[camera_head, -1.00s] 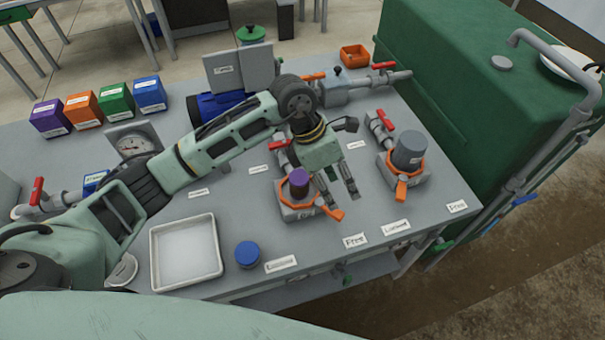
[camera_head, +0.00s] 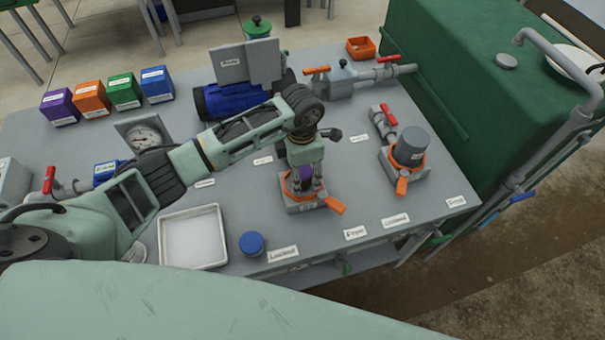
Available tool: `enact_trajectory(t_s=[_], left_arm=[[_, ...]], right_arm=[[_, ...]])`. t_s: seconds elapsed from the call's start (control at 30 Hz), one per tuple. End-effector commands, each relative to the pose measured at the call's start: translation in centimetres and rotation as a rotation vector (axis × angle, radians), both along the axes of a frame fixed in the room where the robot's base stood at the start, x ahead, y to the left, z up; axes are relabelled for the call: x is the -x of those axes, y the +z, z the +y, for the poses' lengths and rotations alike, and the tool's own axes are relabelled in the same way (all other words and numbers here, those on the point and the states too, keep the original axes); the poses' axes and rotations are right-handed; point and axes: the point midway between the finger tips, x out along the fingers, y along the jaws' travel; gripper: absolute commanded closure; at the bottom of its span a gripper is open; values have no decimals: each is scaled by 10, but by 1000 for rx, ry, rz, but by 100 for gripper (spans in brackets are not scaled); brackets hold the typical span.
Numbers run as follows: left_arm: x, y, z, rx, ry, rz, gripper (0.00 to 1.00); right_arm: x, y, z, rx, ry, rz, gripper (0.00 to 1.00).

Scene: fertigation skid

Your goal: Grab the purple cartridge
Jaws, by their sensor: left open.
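The purple cartridge (camera_head: 305,174) stands upright in a grey holder with an orange collar (camera_head: 292,205), and only a strip of it shows. My left gripper (camera_head: 304,187) points down over it, with its open fingers on either side of the cartridge. I cannot tell whether the fingers touch it. My right gripper is not in view.
A grey cartridge (camera_head: 411,142) stands in a similar holder to the right. A white tray (camera_head: 160,240) and a blue cap (camera_head: 251,243) lie at the front left. Coloured boxes, including a purple box (camera_head: 59,108), stand at the back left. A green tank (camera_head: 455,60) borders the right side.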

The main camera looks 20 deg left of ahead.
Motion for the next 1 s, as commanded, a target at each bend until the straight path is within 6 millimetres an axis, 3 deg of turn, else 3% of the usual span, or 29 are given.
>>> enact_trajectory(t_s=[0.17,0.7,1.0], left_arm=[[0,0,0,1,0,-1,47],[0,0,0,1,1,-1,94],[-1,2,0,1,0,-2,94]], right_arm=[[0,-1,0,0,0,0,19],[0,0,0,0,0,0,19],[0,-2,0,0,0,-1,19]])
